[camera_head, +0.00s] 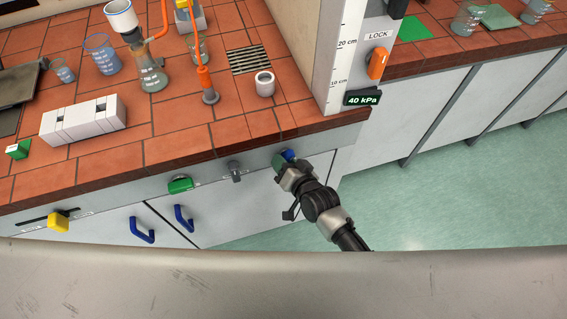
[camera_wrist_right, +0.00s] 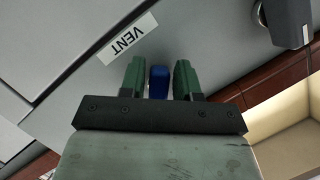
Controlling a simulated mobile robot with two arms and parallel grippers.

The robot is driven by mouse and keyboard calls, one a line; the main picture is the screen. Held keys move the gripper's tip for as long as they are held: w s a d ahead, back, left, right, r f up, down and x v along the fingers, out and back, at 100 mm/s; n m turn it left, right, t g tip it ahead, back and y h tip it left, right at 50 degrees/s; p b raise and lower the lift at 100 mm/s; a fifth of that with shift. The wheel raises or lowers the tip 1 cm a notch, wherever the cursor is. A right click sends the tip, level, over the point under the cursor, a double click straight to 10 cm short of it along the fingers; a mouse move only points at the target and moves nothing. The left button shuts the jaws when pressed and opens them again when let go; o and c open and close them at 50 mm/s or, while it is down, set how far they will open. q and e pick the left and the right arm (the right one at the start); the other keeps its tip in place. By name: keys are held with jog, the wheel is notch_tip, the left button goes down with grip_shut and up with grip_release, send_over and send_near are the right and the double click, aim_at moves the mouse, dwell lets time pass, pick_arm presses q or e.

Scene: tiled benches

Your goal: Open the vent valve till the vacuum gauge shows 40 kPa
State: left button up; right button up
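The blue vent valve knob (camera_head: 290,154) sits on the bench's front panel near its right end. In the right wrist view the knob (camera_wrist_right: 159,82) stands between the two green fingers of my right gripper (camera_wrist_right: 158,80), with narrow gaps at its sides, so the gripper looks open around it. A "VENT" label (camera_wrist_right: 128,39) is beside it. My right gripper (camera_head: 283,160) also shows in the head view, partly covering the valve. A small dark display (camera_head: 362,98) at the bench corner reads 40 kPa. My left gripper is not in view.
A green handle (camera_head: 180,185), a grey knob (camera_head: 235,171) and a yellow knob (camera_head: 58,221) are on the same panel. Blue door handles (camera_head: 184,218) lie below. A filter flask (camera_head: 150,73) and beakers (camera_head: 102,54) stand on the bench. An orange LOCK knob (camera_head: 377,63) is on the post.

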jog(key=shift+o, duration=1.1)
jog(key=shift+f, duration=0.1)
jog(key=shift+s, duration=0.1)
jog(key=v, duration=1)
jog(key=shift+s+d, duration=0.25)
jog(key=shift+s, duration=0.05)
